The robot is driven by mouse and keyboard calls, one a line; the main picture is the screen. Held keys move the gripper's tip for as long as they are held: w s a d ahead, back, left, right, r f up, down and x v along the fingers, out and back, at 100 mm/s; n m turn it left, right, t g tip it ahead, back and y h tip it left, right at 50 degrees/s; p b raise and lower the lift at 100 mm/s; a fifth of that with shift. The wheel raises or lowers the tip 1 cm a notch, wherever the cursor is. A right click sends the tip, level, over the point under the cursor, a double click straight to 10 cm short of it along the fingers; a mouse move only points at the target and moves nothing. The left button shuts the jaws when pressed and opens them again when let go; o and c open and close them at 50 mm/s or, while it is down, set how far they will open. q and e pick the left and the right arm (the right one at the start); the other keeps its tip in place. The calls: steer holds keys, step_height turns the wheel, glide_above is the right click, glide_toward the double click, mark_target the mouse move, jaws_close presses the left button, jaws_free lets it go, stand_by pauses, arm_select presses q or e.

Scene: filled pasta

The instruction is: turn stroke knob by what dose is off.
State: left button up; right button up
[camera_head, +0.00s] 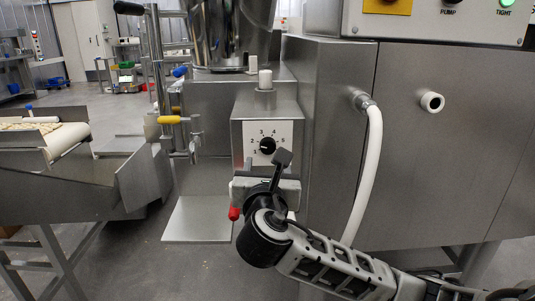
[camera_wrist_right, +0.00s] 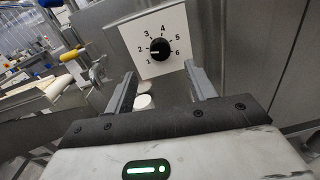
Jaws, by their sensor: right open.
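The stroke knob (camera_head: 267,145) is a round black dial on a white numbered plate (camera_head: 284,131) on the front of the steel dosing housing (camera_head: 246,104). In the right wrist view the knob (camera_wrist_right: 159,49) sits ahead of my fingers, with a small pale mark on its left side, near the 2. My right gripper (camera_head: 268,172) is just below and in front of the plate. Its fingers (camera_wrist_right: 161,76) are apart with nothing between them, and the knob lies beyond their tips. No dose reading shows in either view. My left gripper is not in view.
A white hose (camera_head: 368,175) curves down right of the knob, near my right arm. A yellow-handled valve (camera_head: 169,120) stands to the left. A steel plate (camera_head: 198,218) lies below, and a conveyor (camera_head: 45,137) is at far left. A panel with buttons (camera_head: 440,18) is above right.

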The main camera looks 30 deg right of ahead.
mark_target(268, 148)
steer(key=b+x, duration=0.1)
steer(key=x, duration=0.7)
steer(key=shift+w+d, duration=0.15)
steer(key=shift+d, duration=0.05)
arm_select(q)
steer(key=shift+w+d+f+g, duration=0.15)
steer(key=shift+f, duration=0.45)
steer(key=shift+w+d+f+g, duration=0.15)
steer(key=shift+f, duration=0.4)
arm_select(e)
steer(key=c, duration=1)
